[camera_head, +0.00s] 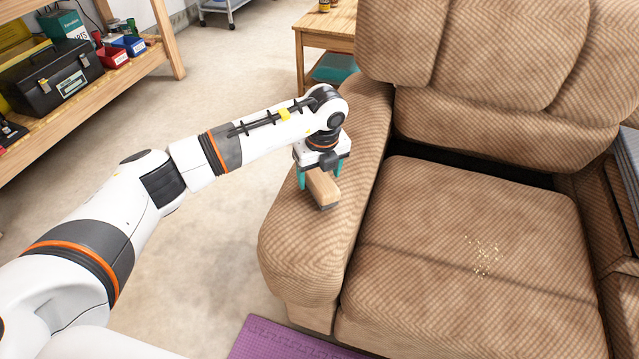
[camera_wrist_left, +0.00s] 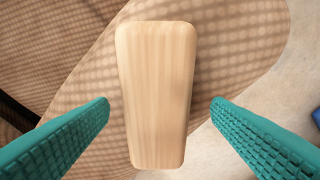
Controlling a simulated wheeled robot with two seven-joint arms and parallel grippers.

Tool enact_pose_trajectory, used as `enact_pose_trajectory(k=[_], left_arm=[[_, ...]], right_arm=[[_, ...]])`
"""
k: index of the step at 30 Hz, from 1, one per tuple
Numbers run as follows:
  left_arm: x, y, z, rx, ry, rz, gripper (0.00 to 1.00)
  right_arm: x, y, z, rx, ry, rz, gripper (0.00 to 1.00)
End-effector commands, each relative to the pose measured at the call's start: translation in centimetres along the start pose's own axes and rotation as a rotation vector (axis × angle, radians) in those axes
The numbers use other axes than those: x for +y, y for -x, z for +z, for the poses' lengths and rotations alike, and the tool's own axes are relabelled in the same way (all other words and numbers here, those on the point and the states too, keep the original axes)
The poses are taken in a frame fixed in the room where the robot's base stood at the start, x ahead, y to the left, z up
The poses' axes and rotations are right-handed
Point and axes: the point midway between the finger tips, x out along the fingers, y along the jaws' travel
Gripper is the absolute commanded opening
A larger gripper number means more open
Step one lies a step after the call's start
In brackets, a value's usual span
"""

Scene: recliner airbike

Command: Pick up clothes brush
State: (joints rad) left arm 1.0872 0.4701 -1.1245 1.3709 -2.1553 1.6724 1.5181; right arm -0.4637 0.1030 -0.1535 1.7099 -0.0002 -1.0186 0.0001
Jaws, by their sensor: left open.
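The clothes brush (camera_head: 323,188) has a light wooden back and lies on the left armrest of the brown recliner (camera_head: 300,240). In the left wrist view the brush (camera_wrist_left: 157,95) fills the middle, wooden side facing the camera. My left gripper (camera_head: 319,172) is right over the brush, pointing down. Its teal fingers (camera_wrist_left: 160,125) are open, one on each side of the brush, with a visible gap on both sides. The gripper partly hides the brush in the head view. My right gripper is not in view.
Pale crumbs (camera_head: 484,255) lie on the recliner seat (camera_head: 470,220). A wooden side table (camera_head: 325,42) stands behind the armrest. A wooden shelf (camera_head: 110,85) with a black toolbox (camera_head: 50,78) is at left. A purple mat (camera_head: 285,342) lies on the floor in front.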

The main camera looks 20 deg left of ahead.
Motion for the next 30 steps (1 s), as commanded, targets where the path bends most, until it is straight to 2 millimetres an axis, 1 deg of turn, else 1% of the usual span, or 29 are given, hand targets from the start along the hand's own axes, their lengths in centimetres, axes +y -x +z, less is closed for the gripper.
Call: enact_pose_trajectory(k=[1, 3, 6, 14, 17, 21, 22, 24, 30], left_arm=[[0.2, -1.0, 0.0, -0.001, 0.001, -0.001, 0.73], [0.2, -1.9, -0.1, -0.001, -0.001, -0.001, 0.73], [0.2, -2.8, -0.1, -0.001, -0.001, 0.0, 0.73], [0.2, -3.0, -0.1, 0.0, -0.001, 0.001, 0.73], [0.2, -3.0, -0.1, 0.0, -0.001, 0.001, 0.58], [0.2, -3.0, -0.1, 0.0, -0.001, 0.001, 0.35], [0.2, -3.0, -0.1, 0.0, -0.001, 0.001, 0.3], [0.2, -3.0, -0.1, 0.0, -0.001, 0.002, 0.24], [0.2, -2.8, -0.1, 0.001, -0.001, 0.002, 0.24]], right_arm=[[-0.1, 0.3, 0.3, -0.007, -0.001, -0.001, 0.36], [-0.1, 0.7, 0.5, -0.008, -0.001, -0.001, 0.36], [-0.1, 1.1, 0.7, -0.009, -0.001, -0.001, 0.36], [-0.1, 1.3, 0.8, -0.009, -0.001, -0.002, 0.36], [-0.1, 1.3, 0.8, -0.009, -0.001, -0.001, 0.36], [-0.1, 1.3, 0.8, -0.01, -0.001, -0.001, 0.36], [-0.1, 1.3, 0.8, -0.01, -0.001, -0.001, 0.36], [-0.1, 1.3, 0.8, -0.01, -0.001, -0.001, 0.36], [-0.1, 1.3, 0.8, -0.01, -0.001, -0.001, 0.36]])
